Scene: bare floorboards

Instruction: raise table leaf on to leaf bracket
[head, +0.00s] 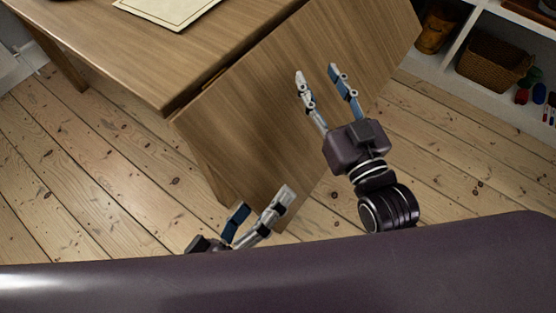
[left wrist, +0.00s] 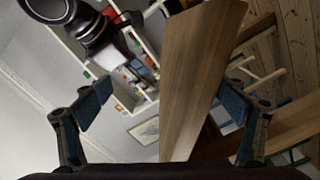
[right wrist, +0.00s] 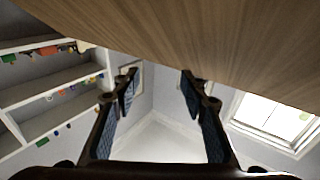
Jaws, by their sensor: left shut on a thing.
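The wooden table leaf (head: 290,90) slopes down from the edge of the table top (head: 215,40). My left gripper (head: 263,200) is at the leaf's lower end, shut on the leaf. In the left wrist view the leaf (left wrist: 190,85) runs between its widely spaced fingers. My right gripper (head: 318,72) is open and empty, over the leaf's outer face in the head view. In the right wrist view the leaf (right wrist: 220,40) fills the top, beyond the parted fingers (right wrist: 158,80). I cannot make out the leaf bracket; the leaf hides the table's underside.
A sheet with a border (head: 165,8) lies on the table top. A white shelf unit with a wicker basket (head: 495,65) and small coloured items (head: 535,93) stands at the upper right. Bare floorboards (head: 90,175) are clear on the left. A table leg (head: 60,55) stands at the upper left.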

